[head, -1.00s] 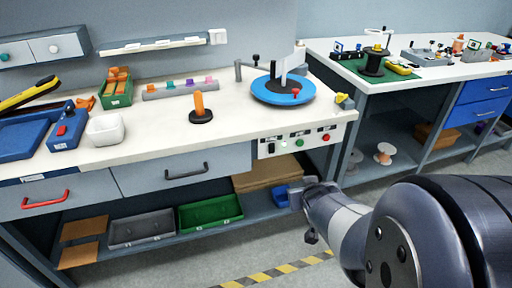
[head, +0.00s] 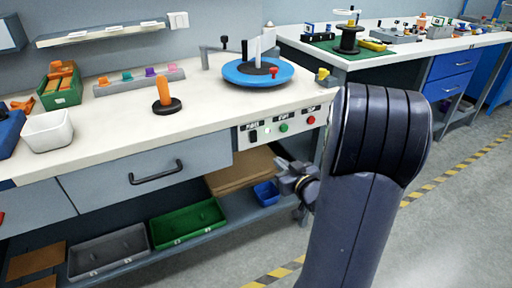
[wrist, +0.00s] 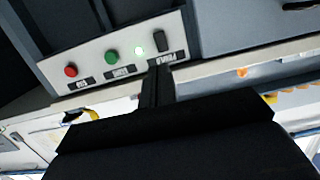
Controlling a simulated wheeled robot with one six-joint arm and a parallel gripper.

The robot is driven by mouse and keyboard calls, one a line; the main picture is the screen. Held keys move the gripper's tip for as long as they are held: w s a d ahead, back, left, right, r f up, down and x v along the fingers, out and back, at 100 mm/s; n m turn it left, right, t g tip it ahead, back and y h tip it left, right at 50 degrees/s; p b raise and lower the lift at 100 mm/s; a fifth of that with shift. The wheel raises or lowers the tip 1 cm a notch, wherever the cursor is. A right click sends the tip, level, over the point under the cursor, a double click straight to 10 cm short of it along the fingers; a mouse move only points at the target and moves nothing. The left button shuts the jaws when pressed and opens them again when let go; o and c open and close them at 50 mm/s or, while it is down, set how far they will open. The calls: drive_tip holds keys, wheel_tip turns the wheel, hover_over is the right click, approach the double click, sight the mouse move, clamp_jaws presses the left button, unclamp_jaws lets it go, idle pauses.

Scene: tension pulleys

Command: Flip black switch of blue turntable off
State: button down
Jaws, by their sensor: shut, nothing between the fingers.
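The blue turntable (head: 237,79) sits on the white workbench above a pale control panel (head: 297,123). The black switch (head: 253,136) is at the panel's left end. Which way the switch is tipped is too small to tell. My gripper (head: 284,171) is below the panel in the head view, right of the switch. In the wrist view my gripper (wrist: 156,72) is shut and empty, its dark tips close to the switch's panel edge; contact cannot be told.
A green button (head: 283,127) and a red button (head: 311,120) share the panel. A drawer with a black handle (head: 155,173) is left of it. A lower shelf holds a green bin (head: 190,223) and a small blue bin (head: 266,193). Open floor lies right.

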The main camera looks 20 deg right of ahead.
sight(254, 140)
drive_tip(key=w, duration=0.4)
drive_tip(key=w+f+b, duration=0.1)
drive_tip(key=w, duration=0.4)
drive_tip(key=w+f+b, duration=0.1)
drive_tip(key=w, duration=0.4)
drive_tip(key=shift+a, duration=0.25)
drive_tip(key=shift+b, duration=0.5)
drive_tip(key=shift+w+f+t+b, duration=0.15)
drive_tip(key=shift+f+t+b, duration=0.2)
drive_tip(key=shift+b, duration=0.75)
drive_tip(key=shift+r, duration=0.35)
